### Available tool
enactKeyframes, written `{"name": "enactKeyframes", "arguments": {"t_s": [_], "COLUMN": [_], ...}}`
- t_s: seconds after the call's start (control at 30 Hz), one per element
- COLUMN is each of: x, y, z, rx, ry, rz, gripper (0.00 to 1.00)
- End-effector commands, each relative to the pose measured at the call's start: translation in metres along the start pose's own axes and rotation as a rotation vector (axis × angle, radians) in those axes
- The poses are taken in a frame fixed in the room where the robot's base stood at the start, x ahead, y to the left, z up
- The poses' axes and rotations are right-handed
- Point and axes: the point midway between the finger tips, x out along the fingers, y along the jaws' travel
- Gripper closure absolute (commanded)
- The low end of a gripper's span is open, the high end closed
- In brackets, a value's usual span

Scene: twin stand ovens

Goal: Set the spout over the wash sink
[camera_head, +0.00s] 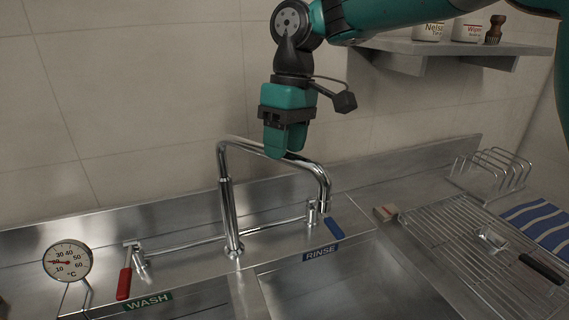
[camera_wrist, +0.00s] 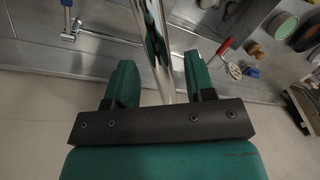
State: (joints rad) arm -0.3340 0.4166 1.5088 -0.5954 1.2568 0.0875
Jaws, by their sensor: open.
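The chrome spout (camera_head: 262,149) rises from its column between the two sinks, runs to the right and bends down, its outlet over the rinse sink (camera_head: 350,284) side. The wash sink (camera_head: 188,302), with its green label (camera_head: 148,301), is at the lower left, partly cut off. My gripper (camera_head: 284,150) points down at the spout's upper horizontal run, and a finger hides part of the pipe. In the wrist view the chrome pipe (camera_wrist: 154,35) passes between the two open green fingers of my gripper (camera_wrist: 160,66). I see a gap on each side; contact cannot be told.
A red lever (camera_head: 125,278) and blue lever (camera_head: 334,229) flank the column. A dial thermometer (camera_head: 68,261) stands left. A wire rack (camera_head: 475,250), striped towel (camera_head: 540,222) and toast-style rack (camera_head: 492,172) are right. A wall shelf (camera_head: 450,47) with jars is upper right.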

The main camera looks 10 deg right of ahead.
Motion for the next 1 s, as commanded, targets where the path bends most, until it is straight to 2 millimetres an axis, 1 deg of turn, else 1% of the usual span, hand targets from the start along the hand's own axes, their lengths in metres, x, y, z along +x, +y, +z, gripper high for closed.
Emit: {"name": "enactKeyframes", "arguments": {"t_s": [0.03,0.13,0.43,0.47,0.5,0.57,0.6,0.67,0.87,1.0], "x": [0.0059,0.0113,0.0126,0.0126,0.0126,0.0126,0.0126,0.0126,0.0125,0.0128], "y": [0.0,0.0001,0.0001,0.0001,0.0001,0.0001,0.0002,0.0002,-0.0008,-0.0074], "z": [0.0,0.0003,0.0001,0.0001,0.0001,0.0001,0.0001,0.0001,-0.0001,-0.0018], "rx": [0.0,0.0,0.0,0.0,0.0,0.0,0.0,0.0,0.002,0.02], "ry": [0.0,0.0,0.001,0.001,0.001,0.001,0.001,0.001,0.001,0.005], "rz": [0.0,0.001,0.002,0.002,0.002,0.002,0.002,0.002,0.002,0.001], "gripper": [0.51,0.51,0.51,0.55,0.64,0.78,0.87,1.0,1.0,1.0]}}
